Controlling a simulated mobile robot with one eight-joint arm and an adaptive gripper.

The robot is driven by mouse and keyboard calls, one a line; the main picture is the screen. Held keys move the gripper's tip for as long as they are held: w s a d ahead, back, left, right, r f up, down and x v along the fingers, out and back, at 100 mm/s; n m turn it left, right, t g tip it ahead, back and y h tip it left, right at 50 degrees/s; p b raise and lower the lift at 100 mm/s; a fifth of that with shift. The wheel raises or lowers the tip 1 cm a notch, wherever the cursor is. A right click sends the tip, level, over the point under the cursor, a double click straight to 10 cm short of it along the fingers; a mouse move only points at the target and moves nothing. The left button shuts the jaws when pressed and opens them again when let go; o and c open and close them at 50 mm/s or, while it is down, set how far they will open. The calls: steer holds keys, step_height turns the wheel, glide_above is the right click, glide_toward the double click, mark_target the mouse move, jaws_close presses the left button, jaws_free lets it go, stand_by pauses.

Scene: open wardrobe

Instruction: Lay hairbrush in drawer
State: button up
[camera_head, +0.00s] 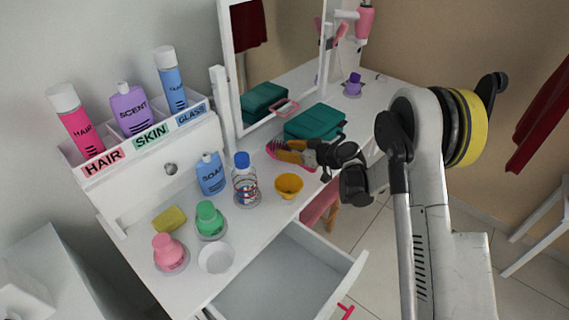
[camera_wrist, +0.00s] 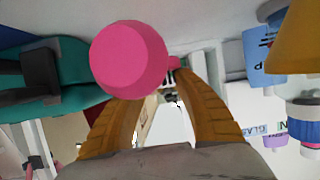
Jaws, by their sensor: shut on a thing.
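A pink hairbrush (camera_head: 301,165) shows partly in the head view, under and beside the orange fingers of my gripper (camera_head: 283,149), at the tabletop in front of the teal case. In the wrist view, its pink rounded part (camera_wrist: 128,60) is large and close above the fingers, and a narrower pink piece runs toward the fingertips (camera_wrist: 175,78). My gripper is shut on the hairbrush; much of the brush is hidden. The drawer (camera_head: 347,277) is pulled out below the table's front edge, and its visible floor is empty.
A yellow bowl (camera_head: 289,185), clear bottle (camera_head: 245,181) and blue soap bottle (camera_head: 210,173) stand left of my gripper. A teal case (camera_head: 318,121) lies behind it.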

mark_target(284, 166)
steer(key=shift+a+f, duration=0.2)
steer(key=shift+f+b, duration=1.1)
steer(key=shift+f, duration=0.75)
steer(key=shift+f, duration=0.2)
steer(key=o, duration=1.1)
